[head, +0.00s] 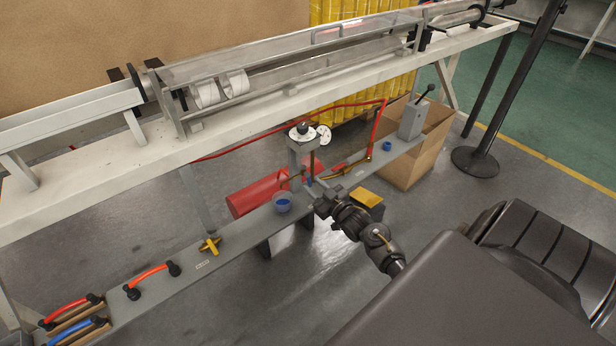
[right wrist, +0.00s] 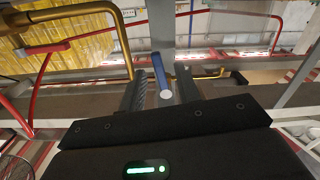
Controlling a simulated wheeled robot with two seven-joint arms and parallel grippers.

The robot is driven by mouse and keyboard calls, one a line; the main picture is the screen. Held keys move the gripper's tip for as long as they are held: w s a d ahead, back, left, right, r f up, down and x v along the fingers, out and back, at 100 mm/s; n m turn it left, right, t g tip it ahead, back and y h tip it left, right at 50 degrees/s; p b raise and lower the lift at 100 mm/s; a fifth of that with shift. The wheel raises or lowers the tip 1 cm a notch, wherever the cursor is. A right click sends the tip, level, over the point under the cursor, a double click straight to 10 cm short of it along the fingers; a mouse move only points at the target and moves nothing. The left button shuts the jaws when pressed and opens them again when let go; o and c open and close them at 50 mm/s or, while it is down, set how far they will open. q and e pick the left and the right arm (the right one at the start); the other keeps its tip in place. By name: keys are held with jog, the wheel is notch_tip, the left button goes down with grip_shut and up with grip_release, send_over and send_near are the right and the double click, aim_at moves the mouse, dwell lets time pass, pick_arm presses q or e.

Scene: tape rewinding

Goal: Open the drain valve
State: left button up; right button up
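The drain valve's blue lever handle (right wrist: 161,72) shows in the right wrist view, reaching toward the camera beside a grey post. My right gripper (right wrist: 162,90) has its two dark fingers apart, one on each side of the handle's end; the fingers look open, with a small gap beside the handle. In the head view my right gripper (head: 321,200) is at the grey bench, just below the gauge stand (head: 303,150). It largely hides the valve there; only a small blue bit (head: 309,181) shows. My left gripper is not in view.
Brass pipes (right wrist: 122,28) and red tubing (right wrist: 45,75) run close to the right gripper. A blue cup (head: 283,203) and a brass fitting (head: 210,246) are on the bench. A red cylinder (head: 258,194) lies behind it. A cardboard box (head: 428,150) stands to the right.

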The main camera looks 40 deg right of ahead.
jog(key=shift+s, duration=1.25)
